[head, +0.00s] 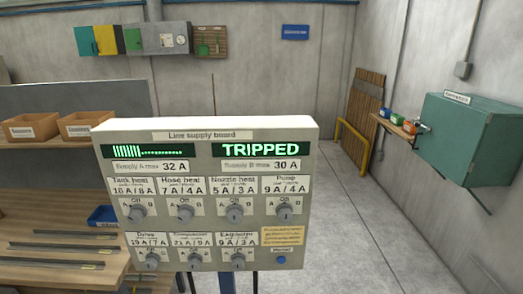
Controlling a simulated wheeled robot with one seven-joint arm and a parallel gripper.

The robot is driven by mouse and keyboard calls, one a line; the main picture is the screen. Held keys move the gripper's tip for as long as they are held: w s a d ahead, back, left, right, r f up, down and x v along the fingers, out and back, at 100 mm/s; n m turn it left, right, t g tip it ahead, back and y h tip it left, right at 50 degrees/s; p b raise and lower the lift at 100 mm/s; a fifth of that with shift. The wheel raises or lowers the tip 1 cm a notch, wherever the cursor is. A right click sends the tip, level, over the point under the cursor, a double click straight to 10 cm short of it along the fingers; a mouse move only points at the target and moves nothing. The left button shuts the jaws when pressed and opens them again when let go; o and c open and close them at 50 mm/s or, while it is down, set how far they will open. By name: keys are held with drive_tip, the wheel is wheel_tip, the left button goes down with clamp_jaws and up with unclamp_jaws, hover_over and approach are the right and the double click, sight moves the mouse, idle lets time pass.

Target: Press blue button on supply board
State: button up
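The line supply board (210,139) stands upright close in front, a pale grey panel. Its blue button (281,260) is small and round, at the lower right under a small label and a yellow note (282,236). The right display (260,149) reads "TRIPPED" in green. The left display (148,151) shows a row of green bars. Several grey rotary knobs sit in two rows, among them the Pump knob (284,210) above the button and the Extractor knob (238,261) left of it. My gripper is not in view.
A workbench (50,262) with metal strips and a blue bin (102,217) is at left. Cardboard bins (30,127) sit on a shelf behind. A teal cabinet (470,140) hangs on the right wall. The floor right of the board is clear.

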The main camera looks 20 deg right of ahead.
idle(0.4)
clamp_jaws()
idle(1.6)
